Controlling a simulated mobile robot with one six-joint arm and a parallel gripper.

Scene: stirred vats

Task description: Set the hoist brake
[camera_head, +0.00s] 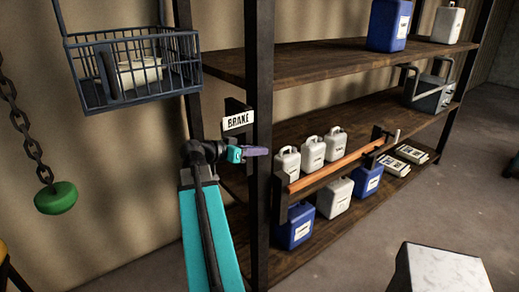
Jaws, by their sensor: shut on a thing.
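A white sign (238,121) reading BRAKE is mounted by the dark shelf post. Just below it, my gripper (238,154) at the end of my teal arm is shut on a short purple handle (257,151), which looks like the brake lever. The handle points right, roughly level, in front of the post. My gripper hides the lever's left part and its pivot.
Wooden shelves (345,62) hold several jugs. An orange bar (335,166) runs along the lower shelf. A pale block (440,270) stands at lower right.

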